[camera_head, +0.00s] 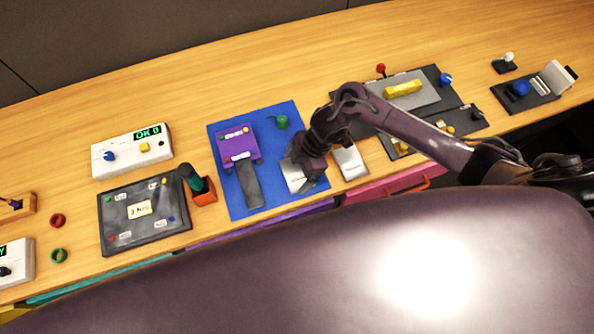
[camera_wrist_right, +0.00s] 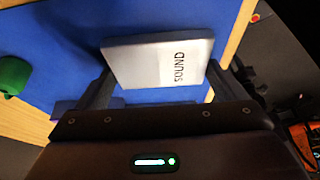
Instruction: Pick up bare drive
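A flat silver-grey drive with a label that reads like "SOUND" (camera_wrist_right: 157,64) lies on the blue mat (camera_wrist_right: 60,50). In the head view the drive (camera_head: 296,178) shows partly below my right gripper (camera_head: 308,175). In the right wrist view my right gripper (camera_wrist_right: 160,80) is open, with one finger on each side of the drive. The fingertips are very close to its edges; contact cannot be made out. A second silver plate (camera_head: 350,163) lies just right of the mat. My left gripper is in neither view.
A purple box with a dark grey slab (camera_head: 248,188) and a green knob (camera_head: 282,121) sit on the mat. An orange holder (camera_head: 204,193) stands left of it. Dark control panels (camera_head: 465,122) lie right. The wooden table (camera_head: 230,70) is clear behind.

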